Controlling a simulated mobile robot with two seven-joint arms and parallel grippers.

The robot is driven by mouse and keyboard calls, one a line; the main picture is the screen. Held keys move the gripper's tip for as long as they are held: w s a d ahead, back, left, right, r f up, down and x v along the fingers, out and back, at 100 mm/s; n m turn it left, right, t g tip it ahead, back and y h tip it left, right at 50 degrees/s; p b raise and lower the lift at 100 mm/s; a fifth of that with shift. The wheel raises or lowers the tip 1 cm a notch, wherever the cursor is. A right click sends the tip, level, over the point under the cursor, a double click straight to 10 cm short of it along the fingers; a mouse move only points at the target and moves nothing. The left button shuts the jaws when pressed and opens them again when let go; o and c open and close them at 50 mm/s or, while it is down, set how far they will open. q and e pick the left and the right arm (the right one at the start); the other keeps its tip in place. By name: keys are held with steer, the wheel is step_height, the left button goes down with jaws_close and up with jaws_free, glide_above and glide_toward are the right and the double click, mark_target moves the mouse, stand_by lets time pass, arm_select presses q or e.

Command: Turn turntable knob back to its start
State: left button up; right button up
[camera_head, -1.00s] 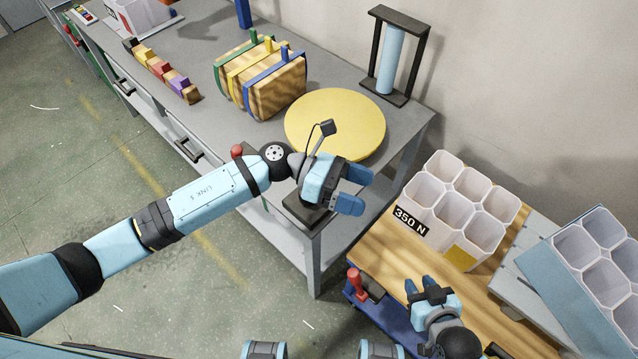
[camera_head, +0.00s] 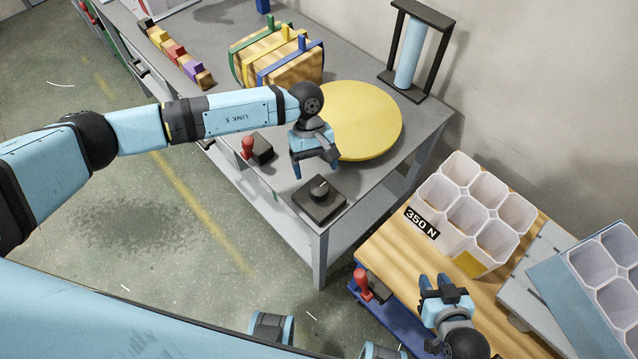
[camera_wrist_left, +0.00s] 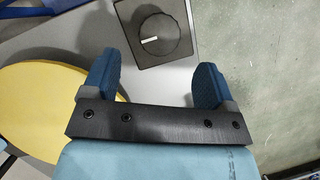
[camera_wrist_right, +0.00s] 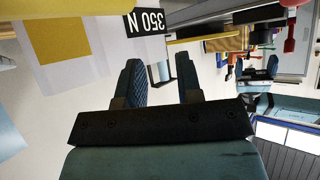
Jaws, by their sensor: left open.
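The turntable knob (camera_head: 319,188) is a round black dial with a white pointer line, on a square black box (camera_head: 325,208) at the table's front corner. In the left wrist view the knob (camera_wrist_left: 160,34) shows whole, its line pointing left. The yellow turntable disc (camera_head: 372,118) lies behind it. My left gripper (camera_head: 315,172) is open and empty, above the table between the disc and the knob box, fingers apart from the knob. In its wrist view the knob lies beyond the gap between the fingertips. My right gripper (camera_head: 434,281) is open and empty over the wooden cart.
A red-handled lever (camera_head: 249,148) on a black base stands left of the knob box. A clamped wooden block (camera_head: 275,60) and a blue roller in a black frame (camera_head: 407,50) stand farther back. White cell bins (camera_head: 470,215) stand on the cart (camera_head: 400,245) at right.

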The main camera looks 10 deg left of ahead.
mark_target(318, 186)
arm_select(q)
steer(key=p+x, duration=0.1)
steer(key=x, duration=0.6)
steer(key=c, duration=0.9)
